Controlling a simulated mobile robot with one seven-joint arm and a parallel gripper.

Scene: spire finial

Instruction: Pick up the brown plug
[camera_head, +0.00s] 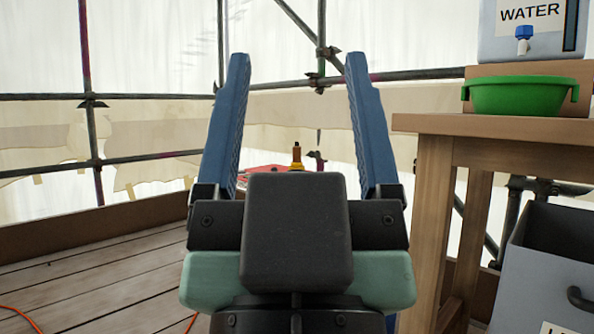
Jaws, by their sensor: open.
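My gripper (297,60) fills the middle of the view, its two blue fingers wide apart and nothing between the tips. A small brown upright piece (297,152), which looks like the brown plug, shows beyond my gripper, in the gap between the fingers. It stands on a small yellow part (297,166). My gripper's dark body hides what is below that, and I cannot tell how the plug is seated.
A red surface (262,170) shows partly behind the left finger. At right, a wooden table (435,125) bears a green basin (520,95) and a water container (535,42). A grey bin (555,255) stands below. Scaffold poles and sheeting close the back. Plank floor at left is mostly clear, with an orange cable.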

